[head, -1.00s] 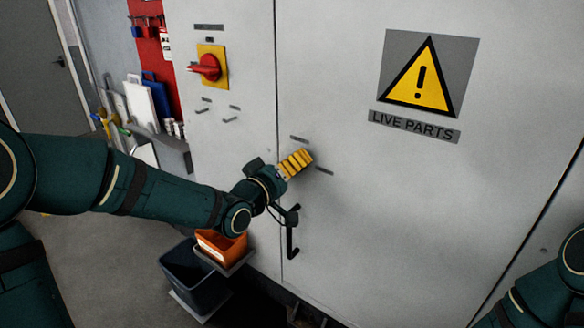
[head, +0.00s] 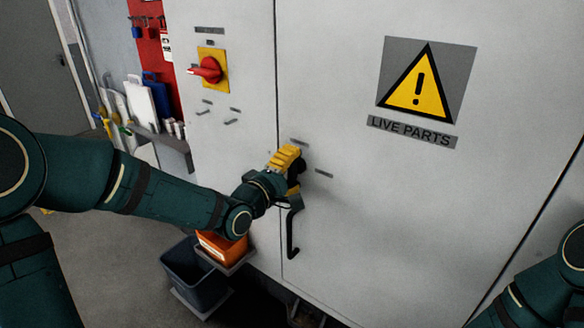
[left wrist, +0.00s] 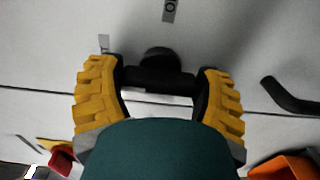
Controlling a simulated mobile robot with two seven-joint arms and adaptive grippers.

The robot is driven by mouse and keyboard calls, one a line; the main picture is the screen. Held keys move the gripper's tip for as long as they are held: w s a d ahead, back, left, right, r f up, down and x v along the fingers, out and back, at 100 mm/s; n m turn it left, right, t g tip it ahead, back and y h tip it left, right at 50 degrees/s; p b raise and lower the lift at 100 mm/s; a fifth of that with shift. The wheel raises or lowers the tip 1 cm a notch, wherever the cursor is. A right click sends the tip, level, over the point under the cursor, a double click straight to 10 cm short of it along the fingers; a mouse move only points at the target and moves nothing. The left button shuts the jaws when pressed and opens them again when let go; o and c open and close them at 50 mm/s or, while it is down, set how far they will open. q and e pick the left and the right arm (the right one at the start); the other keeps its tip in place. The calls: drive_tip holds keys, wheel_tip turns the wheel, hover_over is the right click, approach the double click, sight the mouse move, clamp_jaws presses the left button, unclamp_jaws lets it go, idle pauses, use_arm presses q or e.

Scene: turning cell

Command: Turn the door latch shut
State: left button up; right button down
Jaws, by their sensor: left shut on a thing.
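The door latch is a black turn piece (left wrist: 160,60) with a round hub and a crossbar on the grey cabinet door (head: 400,220), close to the door seam. In the left wrist view the crossbar runs roughly along the seam. My left gripper (head: 292,172) has its yellow fingers on either end of the crossbar, shut on it. The fingers also show in the left wrist view (left wrist: 160,84). In the head view the gripper hides most of the latch. My right gripper is out of the picture; only part of that arm shows at the lower right.
A black bent handle (head: 291,235) hangs just below the latch. Small grey labels sit above the latch (head: 299,141) and to its right (head: 323,173). A red switch (head: 207,70) is at upper left. An orange bin (head: 221,245) and dark bin (head: 193,273) stand below my arm.

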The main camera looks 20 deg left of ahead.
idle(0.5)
use_arm(q)
drive_tip(key=o, duration=1.1)
drive_tip(key=shift+o, duration=0.2)
drive_tip(key=v, duration=1.2)
